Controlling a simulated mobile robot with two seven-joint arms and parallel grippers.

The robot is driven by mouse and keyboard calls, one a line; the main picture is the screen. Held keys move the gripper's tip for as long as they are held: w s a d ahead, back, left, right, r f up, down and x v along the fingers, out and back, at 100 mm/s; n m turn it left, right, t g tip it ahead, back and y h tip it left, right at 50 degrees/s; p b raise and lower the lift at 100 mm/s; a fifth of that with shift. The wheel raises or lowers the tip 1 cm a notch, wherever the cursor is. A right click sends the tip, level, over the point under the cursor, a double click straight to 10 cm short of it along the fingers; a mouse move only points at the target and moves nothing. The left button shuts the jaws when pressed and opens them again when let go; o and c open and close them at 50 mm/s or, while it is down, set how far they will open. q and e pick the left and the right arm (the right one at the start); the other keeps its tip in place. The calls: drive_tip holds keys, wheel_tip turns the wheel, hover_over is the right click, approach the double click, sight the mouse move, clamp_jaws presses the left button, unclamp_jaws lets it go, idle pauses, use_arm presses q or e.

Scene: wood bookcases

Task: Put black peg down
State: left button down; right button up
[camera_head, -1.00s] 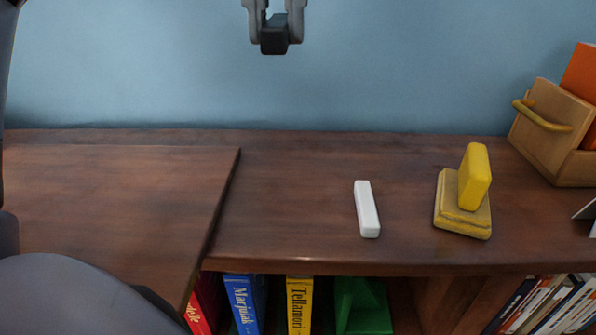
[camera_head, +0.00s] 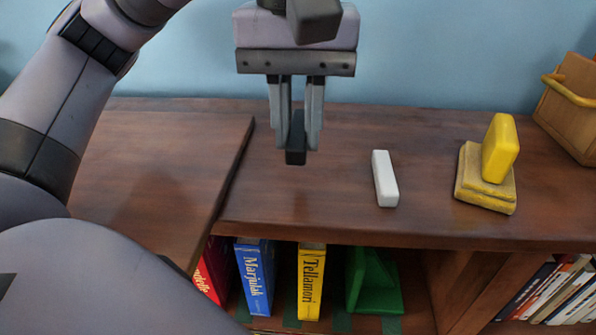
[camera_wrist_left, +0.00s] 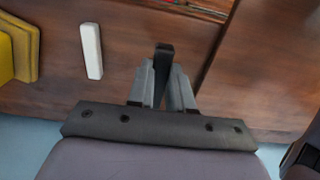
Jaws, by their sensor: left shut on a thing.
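The black peg (camera_head: 296,150) is held upright between the fingers of my left gripper (camera_head: 297,130) in the head view. Its lower end sticks out below the fingertips, over the bookcase top (camera_head: 340,220). I cannot tell whether it touches the wood. In the left wrist view the black peg (camera_wrist_left: 164,52) sits between the fingertips of my left gripper (camera_wrist_left: 162,75). A white peg (camera_head: 384,179) lies on the top to the right of the gripper; it also shows in the left wrist view (camera_wrist_left: 91,50). My right gripper is not in view.
A yellow block (camera_head: 500,148) leans on a yellow base (camera_head: 484,190) at the right. A wooden box (camera_head: 572,115) stands at the far right. A raised wooden surface (camera_head: 150,150) lies left of the gripper. The wood around the white peg is clear.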

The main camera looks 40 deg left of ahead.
sight(298, 190)
use_arm(q)
drive_tip(key=shift+f, duration=2.7)
drive_tip(key=shift+b, duration=0.35)
drive_tip(key=shift+f, duration=0.2)
drive_tip(key=c, duration=1)
unclamp_jaws()
drive_tip(key=shift+r, duration=0.1)
drive_tip(key=shift+c, duration=0.2)
